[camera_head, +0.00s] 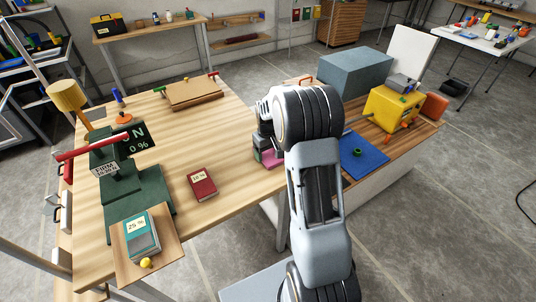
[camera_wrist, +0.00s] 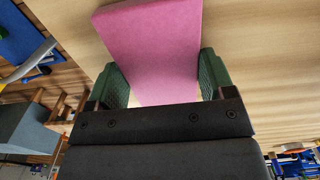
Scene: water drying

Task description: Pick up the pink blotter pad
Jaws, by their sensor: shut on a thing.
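The pink blotter pad (camera_wrist: 150,45) fills the upper middle of the wrist view, between the two green-padded fingers of my gripper (camera_wrist: 160,82). The fingers are shut on the pad's near end, and its far part extends beyond them. In the head view a pink edge of the pad (camera_head: 270,159) shows just left of my arm, near the right edge of the wooden table. My arm hides most of the gripper and pad there. I cannot tell whether the pad touches the table.
A red block marked 10 % (camera_head: 202,184) lies left of my arm on the wooden table (camera_head: 235,190). A green press-like stand (camera_head: 122,188) and a teal block marked 25 % (camera_head: 141,238) are farther left. Right of my arm are a blue mat (camera_head: 365,163) and yellow box (camera_head: 392,108).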

